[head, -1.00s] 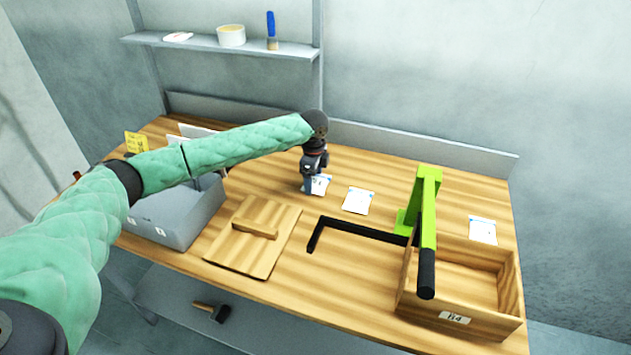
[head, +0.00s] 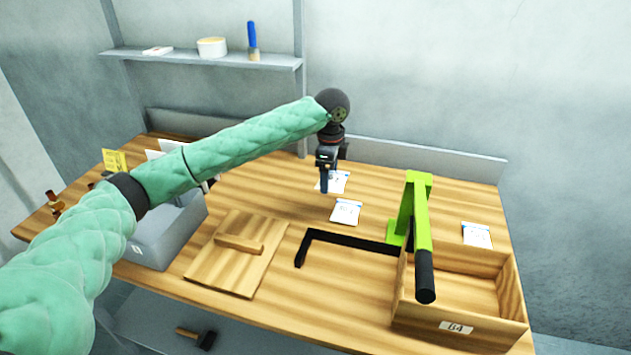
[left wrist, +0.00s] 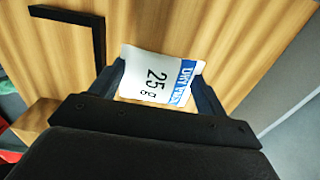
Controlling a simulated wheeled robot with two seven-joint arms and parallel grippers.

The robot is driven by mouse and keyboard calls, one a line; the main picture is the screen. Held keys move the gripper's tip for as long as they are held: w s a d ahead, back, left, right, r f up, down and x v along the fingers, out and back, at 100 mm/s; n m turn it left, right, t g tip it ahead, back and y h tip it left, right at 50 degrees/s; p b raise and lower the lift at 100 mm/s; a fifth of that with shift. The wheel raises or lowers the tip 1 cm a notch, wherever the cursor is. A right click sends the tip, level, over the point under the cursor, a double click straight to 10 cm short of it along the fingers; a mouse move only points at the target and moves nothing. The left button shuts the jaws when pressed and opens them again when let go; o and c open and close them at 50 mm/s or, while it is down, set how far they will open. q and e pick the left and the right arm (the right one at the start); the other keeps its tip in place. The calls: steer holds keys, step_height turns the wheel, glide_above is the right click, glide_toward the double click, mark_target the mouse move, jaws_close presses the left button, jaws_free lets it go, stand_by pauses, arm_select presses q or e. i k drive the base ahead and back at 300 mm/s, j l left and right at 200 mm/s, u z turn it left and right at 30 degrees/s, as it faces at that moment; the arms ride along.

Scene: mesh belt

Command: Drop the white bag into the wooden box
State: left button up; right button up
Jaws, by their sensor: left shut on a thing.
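My left gripper (head: 325,186) is shut on a white bag (head: 338,182), which appears just above the far middle of the table. In the left wrist view the bag (left wrist: 155,78) sits between the two fingers, with a blue band and "25 g" print showing. The open wooden box (head: 458,329) with a small label stands at the front right of the table, apart from my gripper. Its visible inside looks empty. My right gripper is not in view.
Two similar white bags lie on the table, one near the middle (head: 346,212) and one at right (head: 477,235). A green lever (head: 420,215) with a black grip rises at the box's left side. A black L-shaped bar (head: 350,239), wooden lid (head: 228,268) and grey bin (head: 150,250) lie leftward.

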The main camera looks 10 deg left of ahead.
mark_target(440, 298)
steer(key=k, duration=1)
